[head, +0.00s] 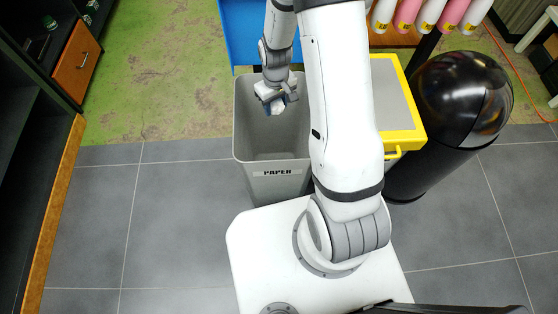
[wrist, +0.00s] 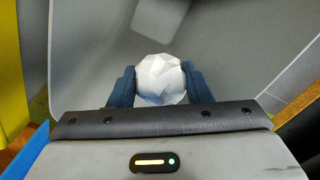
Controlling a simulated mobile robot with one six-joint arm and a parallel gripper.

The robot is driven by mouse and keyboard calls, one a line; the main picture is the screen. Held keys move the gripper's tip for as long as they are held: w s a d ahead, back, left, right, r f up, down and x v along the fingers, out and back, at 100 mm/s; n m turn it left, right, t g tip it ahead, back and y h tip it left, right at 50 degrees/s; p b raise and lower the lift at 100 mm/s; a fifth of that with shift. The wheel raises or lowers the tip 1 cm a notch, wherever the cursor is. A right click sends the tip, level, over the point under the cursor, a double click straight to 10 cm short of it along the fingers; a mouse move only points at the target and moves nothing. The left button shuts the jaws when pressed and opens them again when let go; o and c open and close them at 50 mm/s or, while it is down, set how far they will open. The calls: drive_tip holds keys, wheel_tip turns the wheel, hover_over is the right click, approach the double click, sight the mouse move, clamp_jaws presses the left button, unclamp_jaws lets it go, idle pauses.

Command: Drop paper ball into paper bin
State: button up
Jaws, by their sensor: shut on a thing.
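The paper bin (head: 247,150) is a grey, open-topped bin with a "PAPER" label on its front, standing just ahead of my base in the head view. My gripper (head: 276,104) is over the bin's opening, towards its back, pointing down. It is shut on a white faceted paper ball (wrist: 161,79), which shows between the two dark fingers in the wrist view. The bin's grey inner walls (wrist: 230,40) surround the ball in that view. How far the ball is below the rim cannot be told exactly.
A yellow-rimmed bin with a grey lid (head: 397,95) stands right of the paper bin, partly behind my arm. A black domed bin (head: 460,95) is farther right. A blue panel (head: 240,35) is behind. A dark shelf with a wooden edge (head: 55,215) runs along the left.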

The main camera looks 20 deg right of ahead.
drive_tip(key=o, duration=1)
drive_tip(key=shift+r+p, duration=0.85)
drive_tip(key=shift+r, duration=3.1)
